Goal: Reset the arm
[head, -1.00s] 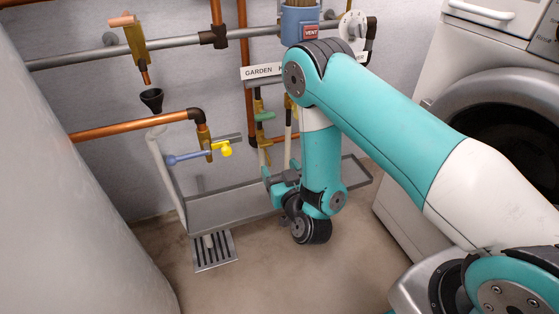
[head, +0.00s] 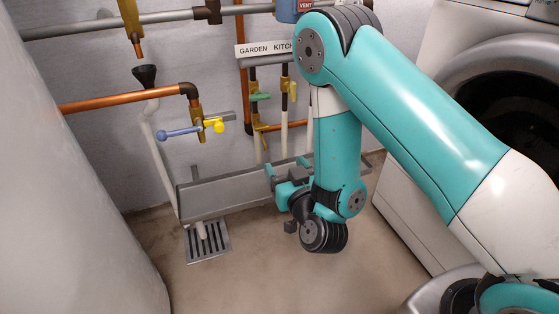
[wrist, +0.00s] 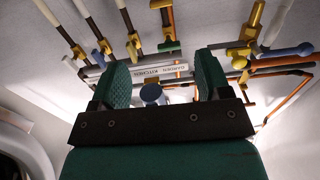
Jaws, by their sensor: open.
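My arm reaches in from the right in the head view and bends down, with the teal gripper (head: 278,180) in front of the grey basin (head: 225,196). In the wrist view my gripper (wrist: 163,85) shows two green textured fingers spread wide apart. Nothing is between them in their grip; the wall pipes and the GARDEN KITCHEN label (wrist: 158,76) appear beyond. In the head view the arm partly covers the same label and the pipes behind it.
A copper pipe with a blue-and-yellow-handled valve (head: 197,128) and a black funnel (head: 145,76) are on the left. A floor drain (head: 208,241) lies below the basin. A washing machine (head: 500,100) stands at right. A pale rounded surface (head: 75,190) fills the left edge. Floor in front is clear.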

